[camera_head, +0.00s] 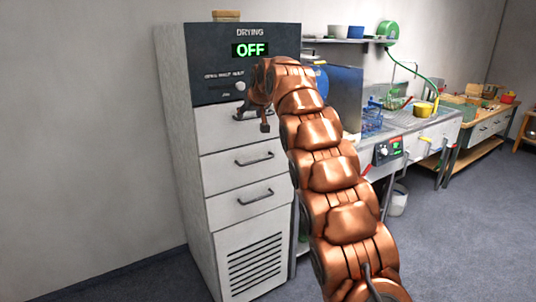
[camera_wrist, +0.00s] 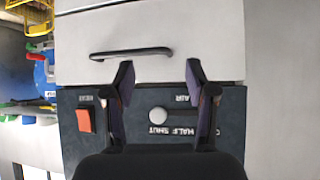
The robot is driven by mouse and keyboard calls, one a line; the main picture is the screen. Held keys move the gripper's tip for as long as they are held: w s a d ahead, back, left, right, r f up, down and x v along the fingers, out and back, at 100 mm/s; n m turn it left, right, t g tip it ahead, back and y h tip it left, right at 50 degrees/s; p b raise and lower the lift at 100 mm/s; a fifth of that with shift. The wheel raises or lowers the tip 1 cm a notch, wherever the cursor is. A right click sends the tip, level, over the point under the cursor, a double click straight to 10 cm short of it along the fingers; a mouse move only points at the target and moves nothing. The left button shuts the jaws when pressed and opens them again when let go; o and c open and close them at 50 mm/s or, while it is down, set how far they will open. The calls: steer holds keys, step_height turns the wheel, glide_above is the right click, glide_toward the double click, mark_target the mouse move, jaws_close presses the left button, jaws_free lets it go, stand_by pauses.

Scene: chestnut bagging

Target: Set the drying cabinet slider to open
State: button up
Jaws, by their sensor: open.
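The drying cabinet (camera_head: 179,130) stands left of centre in the head view, with a dark control panel (camera_head: 210,50) and a green "OFF" display. The slider's pale round knob (camera_head: 240,86) sits near the right end of its label row. In the wrist view the picture is upside down; the slider knob (camera_wrist: 158,115) is beside the "SHUT" label, with "HALF" next to it and "OPEN" mostly hidden by a finger. My gripper (camera_wrist: 160,72) is open and empty, its fingers either side of the knob in the picture. In the head view my gripper (camera_head: 252,120) is before the top drawer.
A drawer handle (camera_wrist: 131,53) lies just beyond my fingertips in the wrist view. An orange-red switch (camera_wrist: 85,120) is left of the knob. Drawers with handles (camera_head: 255,197) lie below the panel.

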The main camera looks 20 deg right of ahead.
steer(key=s+f+g, duration=0.2)
steer(key=s+f, duration=0.1)
steer(key=s, duration=0.6)
steer(key=s+f+m+g, duration=0.1)
steer(key=s+f+g, duration=0.1)
steer(key=s, duration=0.7)
steer(key=shift+s+f+h, duration=0.2)
steer(key=shift+f+h, duration=0.2)
steer(key=shift+f, duration=0.1)
steer(key=shift+d, duration=0.1)
